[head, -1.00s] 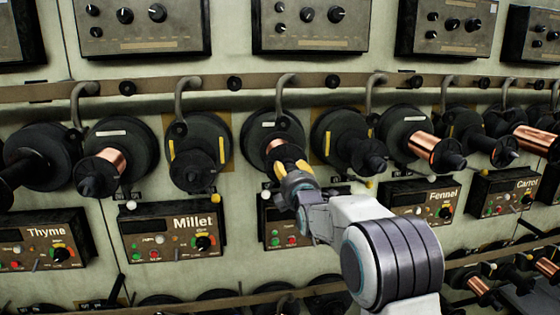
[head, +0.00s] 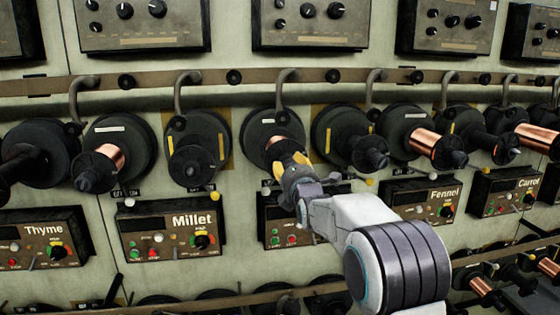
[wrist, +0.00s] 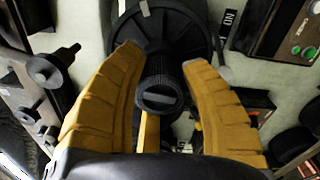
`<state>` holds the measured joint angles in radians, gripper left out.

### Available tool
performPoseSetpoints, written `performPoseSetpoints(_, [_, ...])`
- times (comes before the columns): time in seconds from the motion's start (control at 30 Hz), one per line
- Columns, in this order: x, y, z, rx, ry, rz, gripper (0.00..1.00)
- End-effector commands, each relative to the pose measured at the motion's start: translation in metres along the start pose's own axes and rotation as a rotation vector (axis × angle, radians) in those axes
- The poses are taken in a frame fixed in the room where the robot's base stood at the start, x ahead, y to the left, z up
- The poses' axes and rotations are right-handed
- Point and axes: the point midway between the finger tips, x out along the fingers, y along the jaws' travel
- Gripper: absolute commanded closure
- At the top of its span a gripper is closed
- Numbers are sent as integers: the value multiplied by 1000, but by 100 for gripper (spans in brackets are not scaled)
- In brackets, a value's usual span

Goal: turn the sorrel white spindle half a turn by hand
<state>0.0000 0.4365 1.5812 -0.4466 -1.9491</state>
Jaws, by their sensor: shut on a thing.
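The spindle at my gripper has a black disc (head: 257,131) with a short white mark (head: 268,122) on its upper face and some copper beside the fingers. Its name plate is hidden behind my arm, so I cannot read "Sorrel". My gripper (head: 283,162) is at the spindle's front end. In the wrist view, the yellow fingers of my gripper (wrist: 158,62) are on both sides of the black ribbed spindle end (wrist: 160,92), shut on it. The white mark (wrist: 145,8) shows at the top of the disc there. The exact contact is hard to see.
Similar spindles flank it closely: one with yellow marks (head: 198,147) at left, another (head: 340,138) at right. Curved hooks (head: 284,88) hang above from a rail. The Millet panel (head: 172,230) and Fennel panel (head: 420,197) are below. My arm covers the lower middle.

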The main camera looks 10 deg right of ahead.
Motion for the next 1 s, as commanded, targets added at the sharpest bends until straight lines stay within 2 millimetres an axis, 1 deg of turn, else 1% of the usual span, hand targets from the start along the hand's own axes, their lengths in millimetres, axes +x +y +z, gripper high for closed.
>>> performPoseSetpoints(0.57, [0,-1,0,-444,-2,3,90])
performPoseSetpoints(1.0, [0,-1,0,-851,-2,2,90])
